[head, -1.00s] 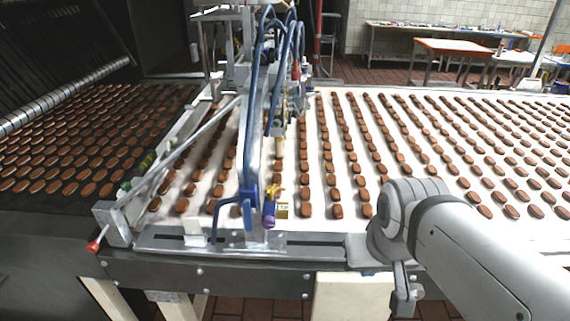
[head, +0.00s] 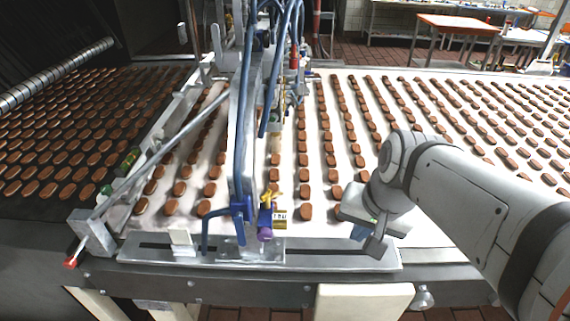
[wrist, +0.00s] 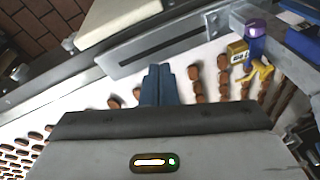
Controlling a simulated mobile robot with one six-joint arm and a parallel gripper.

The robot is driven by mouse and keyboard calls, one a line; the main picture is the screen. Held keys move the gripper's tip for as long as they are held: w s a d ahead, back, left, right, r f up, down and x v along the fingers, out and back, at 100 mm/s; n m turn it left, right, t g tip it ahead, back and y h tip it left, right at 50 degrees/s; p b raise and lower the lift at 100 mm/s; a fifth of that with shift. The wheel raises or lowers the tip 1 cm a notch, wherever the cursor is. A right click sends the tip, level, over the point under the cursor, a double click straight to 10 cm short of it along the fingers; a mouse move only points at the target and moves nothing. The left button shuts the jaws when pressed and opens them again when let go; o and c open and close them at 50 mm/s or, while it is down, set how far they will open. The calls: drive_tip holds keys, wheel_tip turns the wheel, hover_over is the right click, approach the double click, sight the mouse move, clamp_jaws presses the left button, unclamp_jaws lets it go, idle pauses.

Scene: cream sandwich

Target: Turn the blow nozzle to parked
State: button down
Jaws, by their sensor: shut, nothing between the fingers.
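A blue fitting with a purple end (head: 265,222) and a yellow wing piece (head: 272,194) sits low on the frame over the belt. It is probably the blow nozzle, with a small yellow label (head: 280,216) beside it. In the wrist view the purple end (wrist: 256,28), yellow wing (wrist: 262,70) and label (wrist: 237,51) are at upper right. I cannot read the nozzle's setting. My gripper (head: 361,232) is shut and empty, right of the fitting and apart from it, near the slotted rail. Its blue fingers (wrist: 157,72) show in the wrist view.
A slotted metal rail (head: 330,248) runs along the belt's front edge. Blue hoses (head: 244,110) and a slanted bar (head: 165,150) rise at left. A red-tipped rod (head: 71,262) juts out front left. Rows of brown biscuits cover the white belt (head: 325,222).

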drive_tip(key=w+a+m+y, duration=0.35)
drive_tip(key=w+m, duration=0.45)
drive_tip(key=m, duration=0.3)
drive_tip(key=m+y+p, duration=0.2)
drive_tip(key=m+y, duration=0.1)
drive_tip(key=m, duration=0.4)
approach(279, 194)
drive_tip(key=d+x, duration=0.1)
drive_tip(key=x, duration=0.5)
drive_tip(key=shift+w+a+f, duration=0.15)
drive_tip(key=shift+a+f, duration=0.25)
drive_tip(key=shift+a, duration=0.4)
